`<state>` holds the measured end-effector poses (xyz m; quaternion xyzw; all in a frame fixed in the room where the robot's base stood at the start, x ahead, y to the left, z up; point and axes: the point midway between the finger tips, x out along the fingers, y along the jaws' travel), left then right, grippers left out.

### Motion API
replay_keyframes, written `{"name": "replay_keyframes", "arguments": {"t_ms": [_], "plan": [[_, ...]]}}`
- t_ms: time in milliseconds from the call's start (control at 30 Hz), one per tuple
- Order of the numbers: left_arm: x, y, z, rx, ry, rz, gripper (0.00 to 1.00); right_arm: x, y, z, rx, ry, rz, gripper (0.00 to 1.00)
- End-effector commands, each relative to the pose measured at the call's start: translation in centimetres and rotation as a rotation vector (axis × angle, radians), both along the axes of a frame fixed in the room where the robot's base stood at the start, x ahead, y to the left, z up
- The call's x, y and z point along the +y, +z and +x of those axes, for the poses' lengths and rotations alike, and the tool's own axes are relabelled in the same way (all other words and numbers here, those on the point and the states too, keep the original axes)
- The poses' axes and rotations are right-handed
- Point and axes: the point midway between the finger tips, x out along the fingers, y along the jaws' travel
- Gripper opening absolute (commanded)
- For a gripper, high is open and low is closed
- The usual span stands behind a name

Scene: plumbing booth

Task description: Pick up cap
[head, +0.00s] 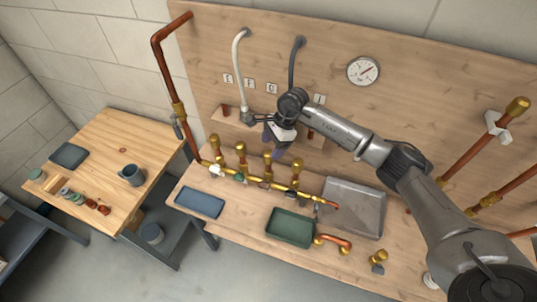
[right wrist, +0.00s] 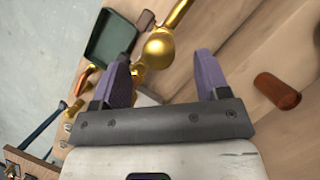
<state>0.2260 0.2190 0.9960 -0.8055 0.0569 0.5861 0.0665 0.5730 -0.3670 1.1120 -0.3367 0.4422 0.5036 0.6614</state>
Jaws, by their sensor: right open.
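Several gold caps stand upright along the pipe run on the bench in the head view, among them one cap (head: 241,147) and another cap (head: 297,167). My right gripper (head: 275,146) is open and empty above this row, with its purple fingers pointing down. In the right wrist view a round gold cap (right wrist: 160,48) shows past the fingertips of the right gripper (right wrist: 163,65), in line with the gap between them; it is not gripped. Which cap this is in the head view I cannot tell. My left gripper is not in view.
A small shelf (head: 236,121) with copper stubs is on the back panel close to the gripper. A wooden side table (head: 105,150) stands left.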

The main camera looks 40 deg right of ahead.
Motion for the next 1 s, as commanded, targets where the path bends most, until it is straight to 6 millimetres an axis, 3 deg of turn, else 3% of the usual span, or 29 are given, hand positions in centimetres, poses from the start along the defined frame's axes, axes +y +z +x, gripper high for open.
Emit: {"name": "replay_keyframes", "arguments": {"t_ms": [300, 567, 1000], "plan": [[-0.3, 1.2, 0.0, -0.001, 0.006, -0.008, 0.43, 1.3, -3.6, 0.1, 0.001, -0.001, 0.002, 0.69], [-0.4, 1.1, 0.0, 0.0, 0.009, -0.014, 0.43, 1.4, -4.0, 0.2, -0.001, -0.001, 0.0, 0.69], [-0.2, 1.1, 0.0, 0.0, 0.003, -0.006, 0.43, 1.4, -4.0, 0.2, -0.001, -0.001, 0.0, 0.26]]}}
